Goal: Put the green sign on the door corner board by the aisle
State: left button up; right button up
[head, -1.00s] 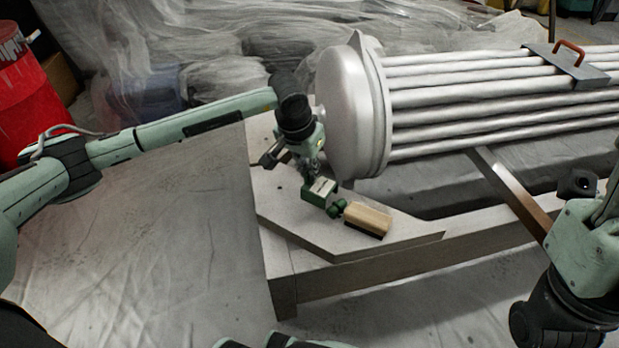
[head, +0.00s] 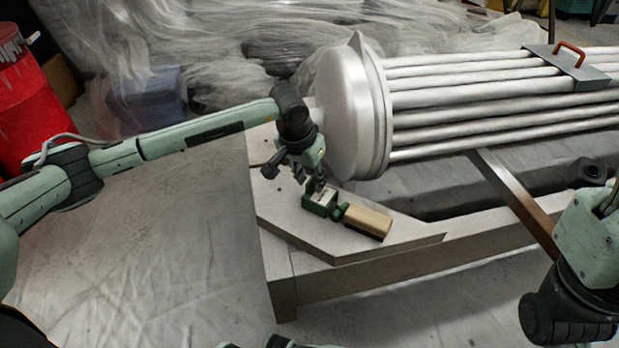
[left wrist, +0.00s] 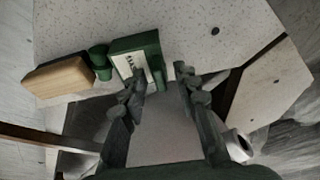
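The green sign (head: 319,204), a small green block with a white label, is on the pale corner board (head: 400,232) at the end of the metal bench frame. In the left wrist view the sign (left wrist: 149,45) is at top centre, its label partly hidden by a finger. My left gripper (head: 317,188) is over the sign from above. In the left wrist view its fingers (left wrist: 160,78) are apart, one over the label side and one just right of the sign, with a gap there. My right arm is at the right edge; its fingers are out of view.
A wooden block (head: 369,222) and a small green knob-like piece (head: 339,212) sit close beside the sign. The tube bundle with its rounded silver end (head: 345,110) stands behind. A red drum (head: 30,110) is at far left. The board's front left part is bare.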

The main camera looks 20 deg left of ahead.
pick_arm(q)
jog(key=p+v, duration=0.2)
jog(key=v, duration=1)
